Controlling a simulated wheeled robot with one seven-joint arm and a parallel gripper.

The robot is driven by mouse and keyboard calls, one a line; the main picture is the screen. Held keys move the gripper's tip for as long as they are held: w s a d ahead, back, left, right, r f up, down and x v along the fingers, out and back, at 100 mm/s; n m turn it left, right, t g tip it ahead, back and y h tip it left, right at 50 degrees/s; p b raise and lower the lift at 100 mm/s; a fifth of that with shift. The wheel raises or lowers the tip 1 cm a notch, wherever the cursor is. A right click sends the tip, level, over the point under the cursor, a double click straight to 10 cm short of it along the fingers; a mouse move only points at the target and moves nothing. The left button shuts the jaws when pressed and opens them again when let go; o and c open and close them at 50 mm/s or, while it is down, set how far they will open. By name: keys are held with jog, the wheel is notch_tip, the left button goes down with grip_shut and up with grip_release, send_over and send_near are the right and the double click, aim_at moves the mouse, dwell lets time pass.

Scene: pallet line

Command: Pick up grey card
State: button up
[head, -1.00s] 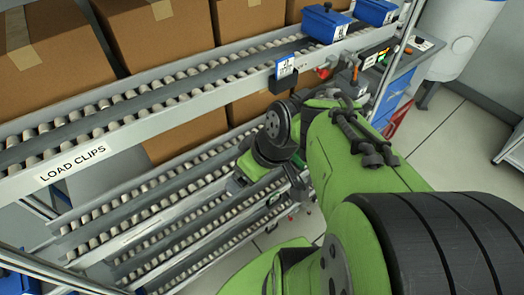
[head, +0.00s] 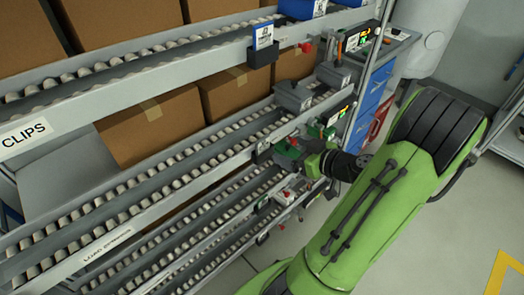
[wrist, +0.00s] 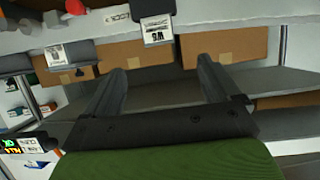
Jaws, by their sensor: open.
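In the wrist view a pale printed card (wrist: 157,31) with a grey strip along its lower edge stands in a dark holder (wrist: 147,8) on a rail. It looks like the grey card, though its colour is hard to tell. My gripper (wrist: 163,73) is open and empty, with the card beyond its fingertips near the middle. In the head view my gripper's green wrist end (head: 318,163) is beside the lower rack levels; its fingers cannot be made out there. A blue-topped card (head: 263,36) sits in a black holder (head: 261,52) on the upper rail.
Roller rails (head: 150,190) and cardboard boxes (head: 150,125) fill the rack. Grey bins (head: 292,96) stand at its right end, near a metal post (head: 362,85). Blue drawers (head: 373,95) stand behind. Floor at the right is open.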

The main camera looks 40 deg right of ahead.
aim_at(264, 140)
jog(key=x, duration=1.1)
jog(key=shift+w+d+f, duration=0.15)
jog(key=shift+w+f, duration=0.05)
jog(key=shift+w, duration=0.15)
jog(key=shift+s, duration=0.1)
jog(key=c, duration=1.1)
